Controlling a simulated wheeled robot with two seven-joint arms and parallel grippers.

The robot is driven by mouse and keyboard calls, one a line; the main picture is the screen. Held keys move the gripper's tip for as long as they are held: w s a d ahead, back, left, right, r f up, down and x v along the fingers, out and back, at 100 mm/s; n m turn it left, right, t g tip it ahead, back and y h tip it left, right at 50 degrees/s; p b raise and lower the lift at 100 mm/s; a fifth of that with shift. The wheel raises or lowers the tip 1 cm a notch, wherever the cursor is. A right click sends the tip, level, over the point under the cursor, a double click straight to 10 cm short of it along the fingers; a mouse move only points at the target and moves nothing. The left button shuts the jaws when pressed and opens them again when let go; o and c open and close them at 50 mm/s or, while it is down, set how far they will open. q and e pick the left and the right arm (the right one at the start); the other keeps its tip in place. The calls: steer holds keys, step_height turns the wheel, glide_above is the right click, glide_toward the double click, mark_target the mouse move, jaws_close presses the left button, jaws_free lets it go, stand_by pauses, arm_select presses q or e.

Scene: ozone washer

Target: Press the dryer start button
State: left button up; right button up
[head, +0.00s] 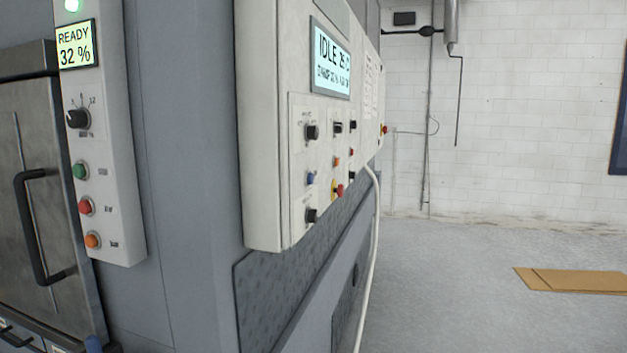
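A narrow light control panel (112,150) is at the left of the head view, with a display (76,45) reading READY 32 %. Below it are a black rotary knob (78,118), a green button (80,170), a red button (86,206) and an orange button (93,240). The small button labels are too blurred to read. Neither of my grippers is in view.
A metal door (50,130) with a black handle (35,225) is at the far left. A pale hose (375,240) hangs beside the larger box. Flat cardboard (575,280) lies on the floor at right. The grey floor (470,260) between is clear, up to a white wall.

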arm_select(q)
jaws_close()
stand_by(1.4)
